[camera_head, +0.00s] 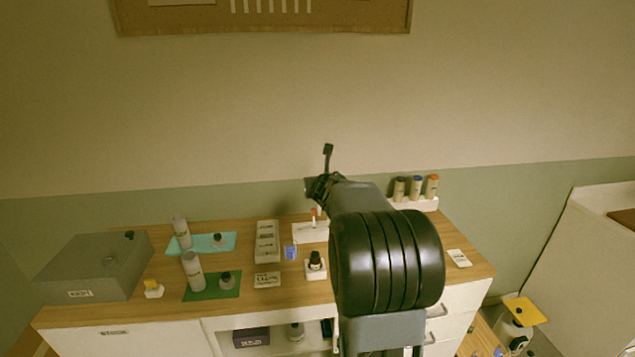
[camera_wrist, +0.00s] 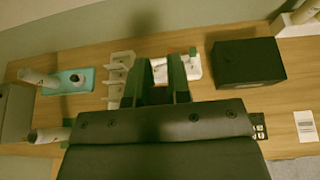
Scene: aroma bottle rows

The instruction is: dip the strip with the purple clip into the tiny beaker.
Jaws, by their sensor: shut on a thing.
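My gripper (camera_head: 316,190) is raised above the back of the counter in the head view. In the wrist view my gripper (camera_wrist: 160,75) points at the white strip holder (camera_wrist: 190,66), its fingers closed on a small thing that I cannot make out. The holder also shows in the head view (camera_head: 305,233), with an orange-topped piece (camera_head: 313,212) upright at it. I cannot pick out the purple clip or its strip in either view. A small clear bluish vessel (camera_head: 290,252), possibly the tiny beaker, stands in front of the holder.
A pale compartment rack (camera_head: 267,242) stands left of the vessel, and a dark bottle in a white stand (camera_head: 315,265) to its right. A teal mat (camera_head: 225,242), green mat (camera_head: 200,292) and grey box (camera_head: 95,265) are further left. A black box (camera_wrist: 250,62) is right of the holder.

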